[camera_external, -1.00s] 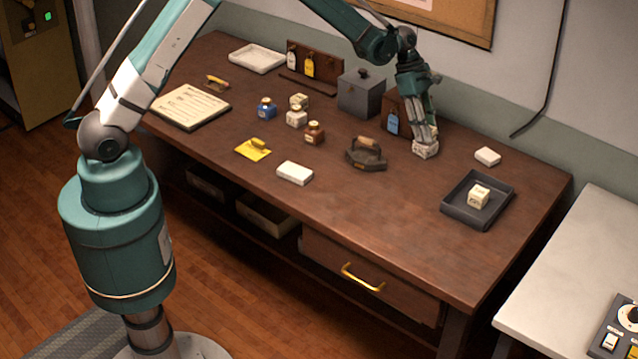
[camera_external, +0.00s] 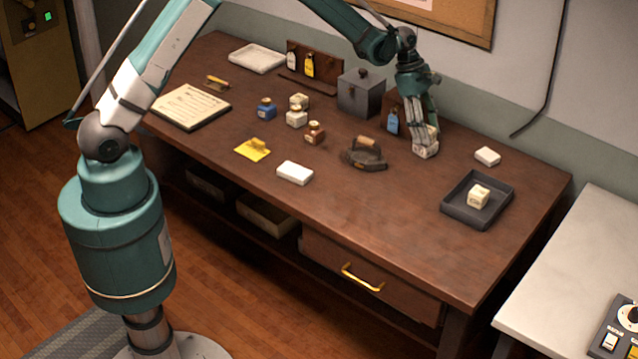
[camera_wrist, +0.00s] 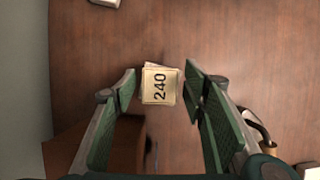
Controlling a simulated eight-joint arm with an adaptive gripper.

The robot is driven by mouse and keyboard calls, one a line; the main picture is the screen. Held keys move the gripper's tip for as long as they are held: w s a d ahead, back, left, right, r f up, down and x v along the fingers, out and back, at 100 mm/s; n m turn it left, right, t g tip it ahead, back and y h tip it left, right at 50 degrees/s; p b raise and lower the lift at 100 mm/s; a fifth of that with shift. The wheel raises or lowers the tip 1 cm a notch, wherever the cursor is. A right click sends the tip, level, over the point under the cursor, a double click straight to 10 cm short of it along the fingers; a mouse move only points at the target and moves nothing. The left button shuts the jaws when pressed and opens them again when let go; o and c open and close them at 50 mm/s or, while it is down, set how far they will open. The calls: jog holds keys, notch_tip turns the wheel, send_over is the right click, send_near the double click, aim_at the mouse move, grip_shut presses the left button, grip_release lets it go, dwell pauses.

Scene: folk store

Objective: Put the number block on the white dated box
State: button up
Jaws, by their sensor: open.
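The number block (camera_wrist: 160,87) is cream, with "240" on its top face in the wrist view. It sits between the spread fingers of my open gripper (camera_wrist: 161,84), with a gap on both sides. A slightly offset pale edge shows under or behind it. In the external view my gripper (camera_external: 429,128) is low over a whitish stack (camera_external: 424,150) on the table, partly hidden by the fingers. It looks like the block resting on a white box. No date can be read.
A dark iron (camera_external: 366,155) stands left of my gripper, and a box with a blue tag (camera_external: 391,122) is close behind. A small white box (camera_external: 487,156) lies to the right. A grey tray (camera_external: 456,212) holds another cream block (camera_external: 478,196).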

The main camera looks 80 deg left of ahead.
jog(key=v, duration=1.2)
jog(key=shift+d+r, duration=0.15)
dwell(0.7)
jog(key=s+d+r+m+t+y, duration=0.1)
jog(key=s+d+r+m+y, duration=0.1)
jog(key=s+d+r+m, duration=1.4)
jog(key=s+d+m+t, duration=0.1)
jog(key=s+d+m, duration=0.2)
jog(key=s, duration=0.7)
jog(key=s+d+m+t, duration=0.1)
jog(key=s+d+m, duration=0.3)
jog(key=s+d, duration=0.4)
jog(key=s+d+m+t+y, duration=0.1)
jog(key=s+d+m, duration=0.3)
jog(key=s, duration=0.8)
jog(key=shift+s+d+r, duration=0.15)
jog(key=shift+d+r, duration=0.3)
jog(key=shift+d, duration=0.4)
